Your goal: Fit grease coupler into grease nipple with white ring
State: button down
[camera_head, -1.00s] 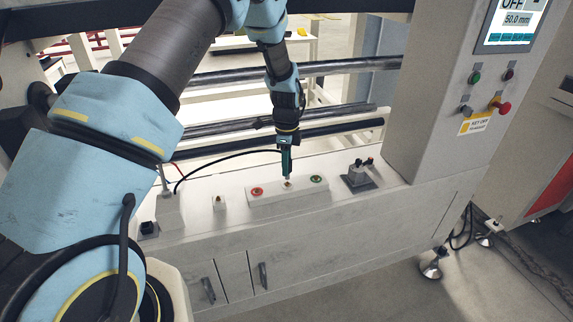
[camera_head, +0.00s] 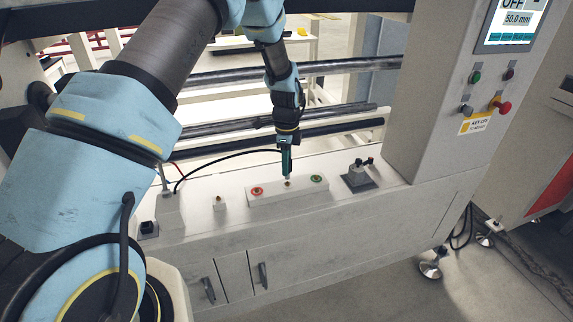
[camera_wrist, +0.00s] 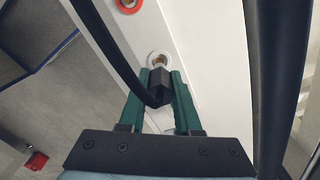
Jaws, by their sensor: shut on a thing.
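My gripper (camera_wrist: 161,82) has green fingers shut on the dark grease coupler (camera_wrist: 160,90). A black hose runs from the coupler. In the head view my gripper (camera_head: 286,160) points down over the middle of a white block (camera_head: 272,197). The nipple with the white ring (camera_wrist: 158,58) shows just beyond the coupler in the wrist view, partly covered by it. In the head view the middle nipple (camera_head: 288,184) lies right below the coupler's tip. I cannot tell whether they touch.
A red-ringed nipple (camera_head: 257,191) is left of the middle one and a green-ringed one (camera_head: 316,178) is right. A dark-based fixture (camera_head: 358,180) stands farther right, and a small white post (camera_head: 219,203) at left. A control column (camera_head: 440,100) rises at right.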

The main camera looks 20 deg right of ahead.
jog(key=shift+f+b, duration=0.6)
jog(key=shift+f, duration=0.4)
jog(key=c, duration=0.5)
grip_release()
notch_tip(320, 180, up, 11)
jog(key=b, duration=0.2)
jog(key=shift+f+b, duration=0.1)
jog(key=shift+b, duration=0.2)
